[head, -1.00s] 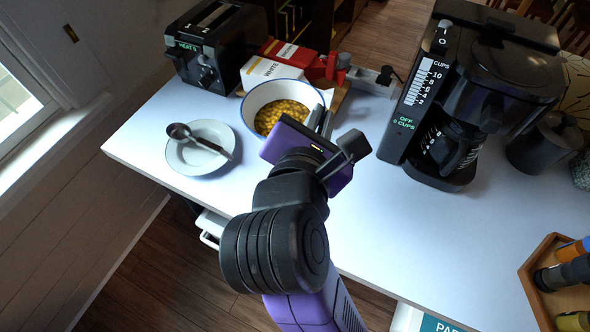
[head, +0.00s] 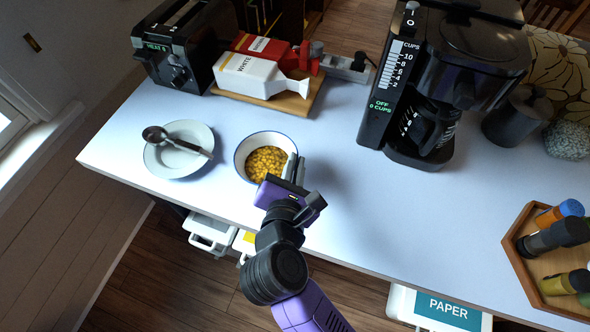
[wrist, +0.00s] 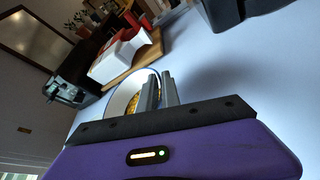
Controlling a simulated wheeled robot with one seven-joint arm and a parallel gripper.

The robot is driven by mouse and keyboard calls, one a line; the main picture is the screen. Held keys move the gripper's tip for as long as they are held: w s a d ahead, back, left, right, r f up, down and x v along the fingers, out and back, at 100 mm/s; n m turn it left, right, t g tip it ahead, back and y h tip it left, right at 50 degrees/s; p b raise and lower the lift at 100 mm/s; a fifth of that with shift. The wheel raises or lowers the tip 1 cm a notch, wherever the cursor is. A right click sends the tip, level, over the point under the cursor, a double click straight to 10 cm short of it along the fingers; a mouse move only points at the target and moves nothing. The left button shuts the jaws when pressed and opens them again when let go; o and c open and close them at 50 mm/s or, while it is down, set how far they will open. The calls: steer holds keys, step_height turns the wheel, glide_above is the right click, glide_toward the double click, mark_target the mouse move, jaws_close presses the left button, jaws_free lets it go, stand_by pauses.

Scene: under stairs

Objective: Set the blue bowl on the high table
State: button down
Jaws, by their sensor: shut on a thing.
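The bowl (head: 263,139) is white with a thin blue rim and holds yellow round pieces (head: 266,162). It is level, on or just above the white tabletop (head: 330,200), near the front edge and right of a plate. My gripper (head: 294,166) is at its right near side, its fingers shut on the bowl's wall. The wrist view shows the bowl (wrist: 117,101) beyond the fingers (wrist: 159,90), partly hidden by them. I cannot tell whether its base touches the table.
A plate (head: 160,160) with a spoon (head: 172,138) is left of the bowl. A toaster (head: 180,50) and a board (head: 300,98) with cartons (head: 258,76) stand behind. A coffee maker (head: 440,80) and a wooden tray (head: 515,245) with bottles are on the right. The middle tabletop is clear.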

steer(key=shift+f, duration=1.5)
steer(key=c, duration=1.6)
jaws_free()
steer(key=shift+o, duration=0.2)
steer(key=b+v, duration=0.1)
steer(key=v, duration=1.1)
steer(key=shift+b, duration=0.3)
steer(key=shift+f, duration=0.1)
